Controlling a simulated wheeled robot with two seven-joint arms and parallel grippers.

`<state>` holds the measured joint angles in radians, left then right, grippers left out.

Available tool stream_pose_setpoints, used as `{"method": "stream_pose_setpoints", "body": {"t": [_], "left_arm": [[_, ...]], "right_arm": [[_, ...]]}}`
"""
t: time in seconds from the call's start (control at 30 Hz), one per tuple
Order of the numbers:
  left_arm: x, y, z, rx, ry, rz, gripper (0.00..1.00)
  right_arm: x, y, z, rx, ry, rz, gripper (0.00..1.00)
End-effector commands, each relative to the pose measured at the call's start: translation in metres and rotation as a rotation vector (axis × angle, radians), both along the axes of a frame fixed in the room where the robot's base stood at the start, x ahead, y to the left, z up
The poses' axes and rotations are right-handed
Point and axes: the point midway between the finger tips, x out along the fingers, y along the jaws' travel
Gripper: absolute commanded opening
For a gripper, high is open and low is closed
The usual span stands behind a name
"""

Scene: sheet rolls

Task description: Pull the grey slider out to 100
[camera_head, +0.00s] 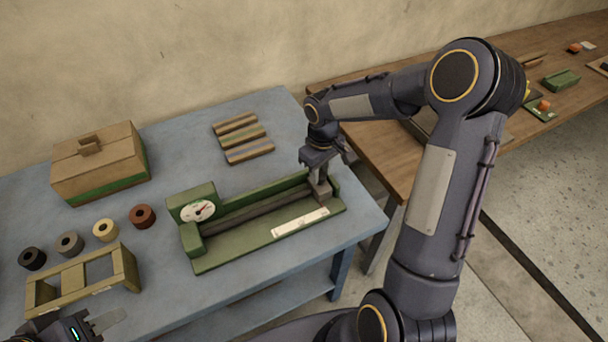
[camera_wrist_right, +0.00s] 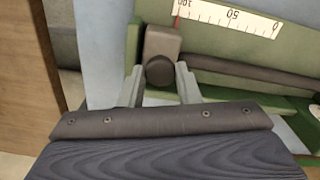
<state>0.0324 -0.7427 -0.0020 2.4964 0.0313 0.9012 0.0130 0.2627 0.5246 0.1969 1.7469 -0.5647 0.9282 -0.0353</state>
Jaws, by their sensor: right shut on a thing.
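The green gauge (camera_head: 265,232) lies on the blue table, with a round dial (camera_head: 197,211) at its left end. A white scale strip (camera_head: 300,221) runs along its front; the wrist view shows 0, 50 and 100 on the strip (camera_wrist_right: 232,17). The grey slider (camera_head: 320,192) is at the right end of the rail. In the wrist view the slider (camera_wrist_right: 163,42) stands beside the 100 end, by a thin red line. My right gripper (camera_wrist_right: 160,82) is shut on the slider's dark knob (camera_wrist_right: 160,71). My left gripper (camera_head: 100,326) is partly cut off at bottom left.
A tan box with a green base (camera_head: 101,165), several small rolls (camera_head: 105,230) and a wooden rack (camera_head: 83,277) stand to the left. A brown table (camera_head: 385,150) with small items adjoins on the right.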

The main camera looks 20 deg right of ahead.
Motion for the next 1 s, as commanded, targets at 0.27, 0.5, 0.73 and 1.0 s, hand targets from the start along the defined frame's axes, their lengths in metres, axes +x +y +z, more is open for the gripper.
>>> {"method": "stream_pose_setpoints", "body": {"t": [0.27, 0.5, 0.73, 1.0], "left_arm": [[0.0, 0.0, 0.0, 0.0, 0.0, 0.0, 0.36], [0.0, 0.0, 0.0, 0.0, 0.0, 0.0, 0.36], [0.0, 0.0, 0.0, 0.0, 0.0, 0.0, 0.36], [0.0, 0.0, -0.004, 0.0, 0.0, 0.0, 0.36]], "right_arm": [[0.001, -0.008, 0.001, -0.013, -0.004, -0.005, 0.0], [0.001, -0.006, 0.001, -0.009, -0.004, -0.004, 0.52], [0.001, -0.004, 0.002, -0.006, -0.003, -0.003, 0.52], [0.002, -0.004, 0.039, -0.008, -0.008, -0.004, 0.52]]}}
